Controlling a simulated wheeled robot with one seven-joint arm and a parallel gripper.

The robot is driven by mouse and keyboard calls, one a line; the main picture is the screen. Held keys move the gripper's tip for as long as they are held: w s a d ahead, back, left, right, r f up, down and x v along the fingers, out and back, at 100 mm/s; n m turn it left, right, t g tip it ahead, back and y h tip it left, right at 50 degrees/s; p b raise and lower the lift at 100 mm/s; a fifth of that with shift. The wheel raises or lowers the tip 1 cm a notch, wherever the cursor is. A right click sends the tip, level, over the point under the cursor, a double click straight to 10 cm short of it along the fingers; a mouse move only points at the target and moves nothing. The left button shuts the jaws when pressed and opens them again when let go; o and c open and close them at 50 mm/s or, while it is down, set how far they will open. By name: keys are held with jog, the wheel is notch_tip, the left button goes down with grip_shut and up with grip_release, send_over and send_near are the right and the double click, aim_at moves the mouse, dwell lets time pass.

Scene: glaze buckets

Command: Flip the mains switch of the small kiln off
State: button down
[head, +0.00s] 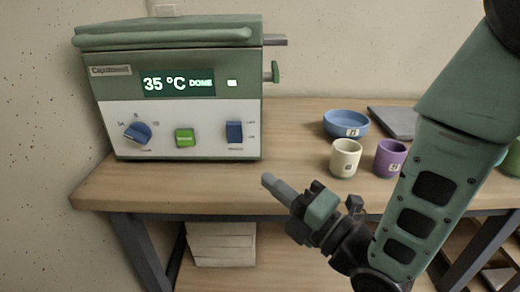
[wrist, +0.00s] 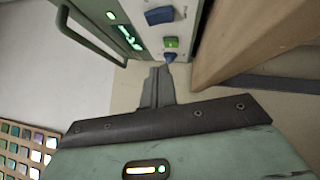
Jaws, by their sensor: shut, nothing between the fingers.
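The labels are too small to show which is the mains switch. My gripper (head: 268,181) is shut and empty, in front of the bench edge, below and right of the panel. In the wrist view, the closed fingers (wrist: 158,72) point toward the panel, with the green switch (wrist: 171,43) and blue switch (wrist: 159,15) beyond, apparently untouched.
A blue bowl (head: 346,123), a cream cup (head: 345,157) and a purple cup (head: 390,158) stand on the bench (head: 290,125) right of the kiln. A grey slab (head: 393,121) lies behind them. White slabs (head: 222,243) are stacked below. Colour samples (wrist: 28,148) show in the wrist view.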

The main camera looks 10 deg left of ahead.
jog(key=shift+d, duration=0.25)
send_near(229, 129)
jog(key=a, duration=0.4)
jog(key=shift+s+a, duration=0.4)
jog(key=shift+w+a+r, duration=0.1)
jog(key=shift+w, duration=0.5)
jog(key=shift+w+a+r, duration=0.1)
jog(key=shift+w+r, duration=0.05)
jog(key=shift+w, duration=0.45)
jog(key=shift+w+a+r, duration=0.1)
jog(key=shift+w+r, duration=0.1)
jog(key=shift+w, duration=0.4)
jog(key=shift+p, duration=0.3)
jog(key=shift+w+r, duration=0.15)
jog(key=shift+r, duration=0.15)
jog(key=shift+w, duration=0.1)
jog(key=shift+f, duration=0.1)
